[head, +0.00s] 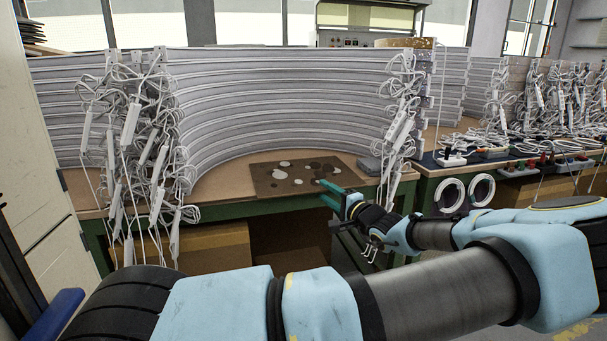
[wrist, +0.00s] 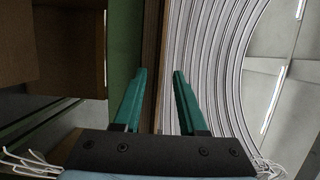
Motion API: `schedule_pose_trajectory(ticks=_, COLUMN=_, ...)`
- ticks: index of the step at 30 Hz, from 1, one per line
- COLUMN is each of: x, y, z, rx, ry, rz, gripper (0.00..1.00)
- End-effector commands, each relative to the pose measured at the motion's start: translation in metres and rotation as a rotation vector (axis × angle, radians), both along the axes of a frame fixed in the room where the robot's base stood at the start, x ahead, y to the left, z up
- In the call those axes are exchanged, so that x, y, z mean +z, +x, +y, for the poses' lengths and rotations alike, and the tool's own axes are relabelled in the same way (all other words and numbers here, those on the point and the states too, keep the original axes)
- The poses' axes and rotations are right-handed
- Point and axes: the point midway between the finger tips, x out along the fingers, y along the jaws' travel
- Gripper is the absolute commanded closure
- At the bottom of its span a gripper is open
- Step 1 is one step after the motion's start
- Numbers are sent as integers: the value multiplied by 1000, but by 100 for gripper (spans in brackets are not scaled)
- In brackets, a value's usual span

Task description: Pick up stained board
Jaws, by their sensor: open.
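The stained board (head: 294,186) is a flat brown board with white and dark blotches. It lies on the workbench top (head: 226,197) near the front edge, in front of the curved silver strips. My gripper (head: 323,190) is at the board's front right edge, with its green fingers spread one above the other. In the wrist view, my gripper (wrist: 160,74) is open and empty, its fingertips on either side of a thin brown edge strip. I cannot tell there which part of that strip is board and which is bench, nor whether the fingers touch it.
Stacked curved silver strips (head: 280,95) stand close behind the board. Tangled white cables and plugs (head: 135,135) hang at the left, more (head: 402,105) at the right. A small grey block (head: 370,166) lies right of the board. Cardboard boxes (head: 205,246) sit under the bench.

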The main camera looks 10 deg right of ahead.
Motion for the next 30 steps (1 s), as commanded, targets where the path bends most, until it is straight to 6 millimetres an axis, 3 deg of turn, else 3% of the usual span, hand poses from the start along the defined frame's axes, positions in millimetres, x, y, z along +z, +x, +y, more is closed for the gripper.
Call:
schedule_pose_trajectory(ticks=8, x=0, y=2, z=1, rx=-1, ry=0, rz=0, gripper=61)
schedule_pose_trajectory(ticks=18, x=0, y=2, z=1, rx=0, ry=0, rz=0, gripper=99)
schedule_pose_trajectory(ticks=30, x=-1, y=2, z=1, rx=0, ry=0, rz=1, gripper=100)
